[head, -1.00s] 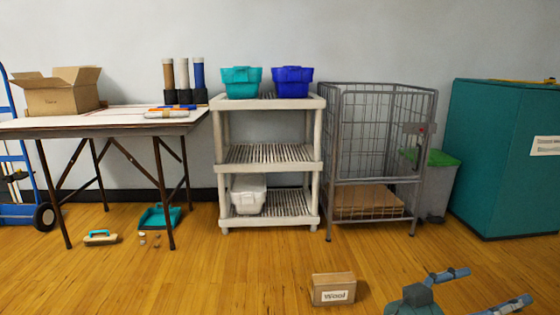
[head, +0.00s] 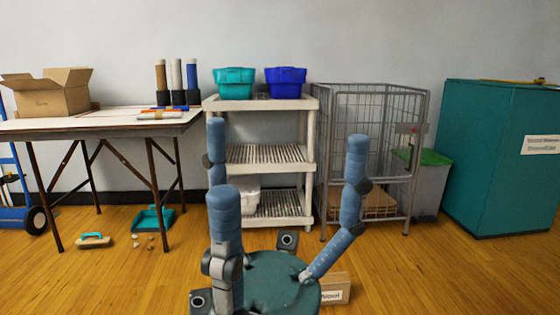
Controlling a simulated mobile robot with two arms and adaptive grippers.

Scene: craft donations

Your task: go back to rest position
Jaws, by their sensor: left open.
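My two blue arms stand folded up in the lower middle of the head view, above my dark green base. My left gripper (head: 222,268) is low on the left side, close to my base. It is open, and I see nothing held in it; its fingers are small and hard to make out. My right arm rises on the right side with its blue links upright. I cannot pick out the right gripper.
A cardboard box labelled Wool (head: 336,289) lies on the floor, partly hidden behind my arm. A beige shelf (head: 262,104) carries teal (head: 234,84) and blue (head: 286,83) bins. A wire cage (head: 370,150), folding table (head: 100,126) and teal cabinet (head: 500,160) line the wall.

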